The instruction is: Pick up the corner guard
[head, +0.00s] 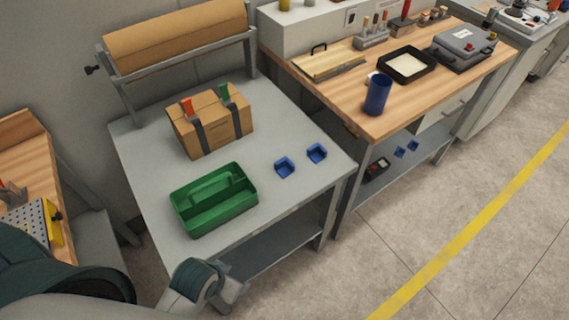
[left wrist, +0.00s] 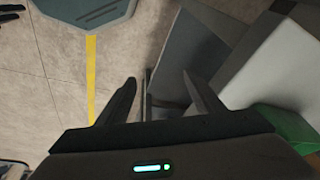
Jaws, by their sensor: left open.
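Two small blue corner guards lie on the grey packing table (head: 285,115). The nearer one (head: 284,168) is right of the green tote, and the other (head: 317,153) is a little farther right, close to the table's right edge. Two more small blue pieces (head: 406,149) lie on the lower shelf of the wooden bench. My left gripper (head: 234,291) is low at the table's front edge, apart from the guards. In the left wrist view its two fingers (left wrist: 162,92) are spread with nothing between them. My right gripper cannot be made out.
The green tote (head: 214,200) stands at the table's front, also at the right of the left wrist view (left wrist: 291,126). A strapped cardboard box (head: 211,121) and a paper roll (head: 175,35) are behind it. A blue cup (head: 378,94) stands on the wooden bench. The floor is clear.

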